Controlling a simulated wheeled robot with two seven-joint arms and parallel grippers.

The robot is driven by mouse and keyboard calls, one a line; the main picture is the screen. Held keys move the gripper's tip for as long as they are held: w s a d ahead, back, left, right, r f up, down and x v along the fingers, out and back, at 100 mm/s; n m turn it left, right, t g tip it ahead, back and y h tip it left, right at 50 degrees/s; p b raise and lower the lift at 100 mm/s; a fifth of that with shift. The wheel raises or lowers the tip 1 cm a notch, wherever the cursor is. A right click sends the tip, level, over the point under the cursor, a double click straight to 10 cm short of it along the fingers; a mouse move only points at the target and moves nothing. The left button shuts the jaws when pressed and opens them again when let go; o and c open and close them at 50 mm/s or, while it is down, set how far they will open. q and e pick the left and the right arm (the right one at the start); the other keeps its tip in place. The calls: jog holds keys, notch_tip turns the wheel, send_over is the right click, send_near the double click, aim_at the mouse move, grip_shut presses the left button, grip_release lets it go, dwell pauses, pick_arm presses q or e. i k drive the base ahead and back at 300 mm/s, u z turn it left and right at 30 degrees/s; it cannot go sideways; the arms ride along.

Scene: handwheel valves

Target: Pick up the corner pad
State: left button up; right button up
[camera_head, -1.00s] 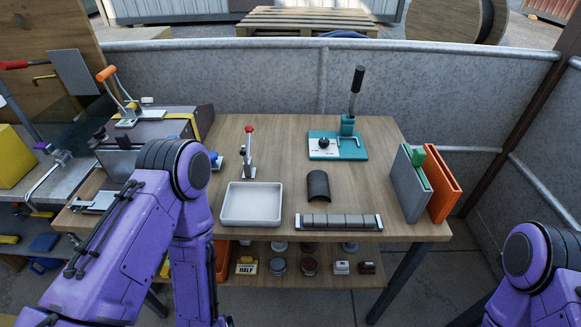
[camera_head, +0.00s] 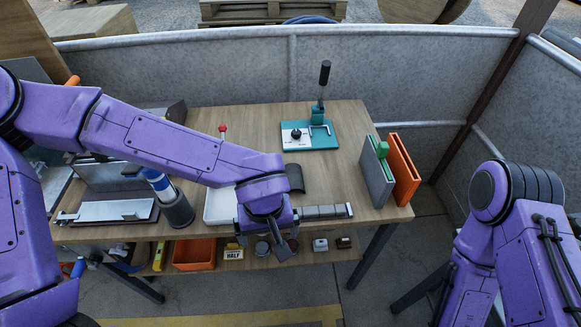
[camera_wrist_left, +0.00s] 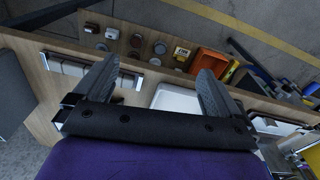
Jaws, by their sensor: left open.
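No piece is plainly marked as the corner pad, and I cannot tell for sure which one it is. A row of grey blocks (camera_head: 325,211) sits in a metal rail at the table's front edge; its left end is hidden behind my left wrist. The blocks also show in the left wrist view (camera_wrist_left: 72,68), beside the left finger. A dark curved piece (camera_head: 295,178) lies behind the row, partly covered by my left arm. My left gripper (camera_head: 277,248) is open and empty, pointing down at the table's front edge; its fingers also show in the wrist view (camera_wrist_left: 158,82).
A white tray (camera_head: 217,208) is left of my left gripper. A teal-based lever tool (camera_head: 318,135) stands at the back; grey (camera_head: 376,175) and orange (camera_head: 402,170) panels stand at the right. An orange bin (camera_head: 194,254) and several small items are on the lower shelf.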

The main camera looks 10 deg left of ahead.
aim_at(293, 171)
jog(key=i, duration=0.85)
jog(key=z, duration=0.05)
